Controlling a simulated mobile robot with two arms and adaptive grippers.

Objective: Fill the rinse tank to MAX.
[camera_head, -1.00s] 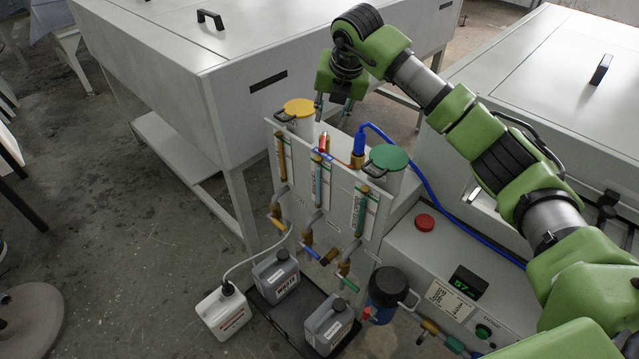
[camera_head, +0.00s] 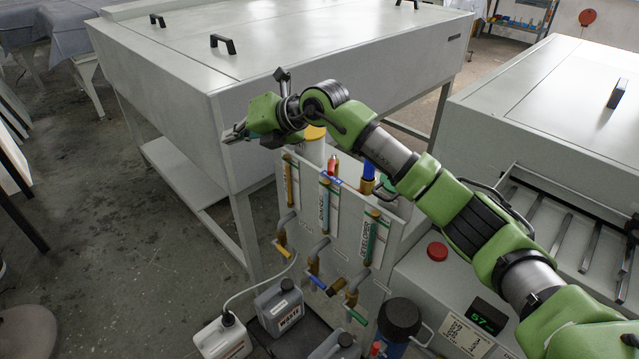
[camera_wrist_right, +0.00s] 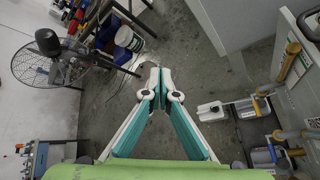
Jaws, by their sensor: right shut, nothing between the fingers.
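The panel (camera_head: 345,222) carries three upright sight tubes: a left one (camera_head: 288,180), a middle one (camera_head: 325,205) and a right one (camera_head: 371,237). The tank labels are too small to read surely. A red-topped fitting (camera_head: 333,165) and a blue fitting (camera_head: 368,175) rise behind the panel's top edge. Valves with a yellow handle (camera_head: 282,251), a blue handle (camera_head: 317,282) and a green handle (camera_head: 356,317) sit below. My right gripper (camera_head: 232,132) is above and left of the panel, pointing left, apart from it. In the wrist view its fingers (camera_wrist_right: 158,92) are shut and empty.
A large grey cabinet (camera_head: 290,110) stands behind the panel. A white jug (camera_head: 222,338) and a grey waste jug (camera_head: 281,307) stand in front, low down. A red button (camera_head: 437,251) and green display (camera_head: 487,317) are at right. Open floor lies to the left.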

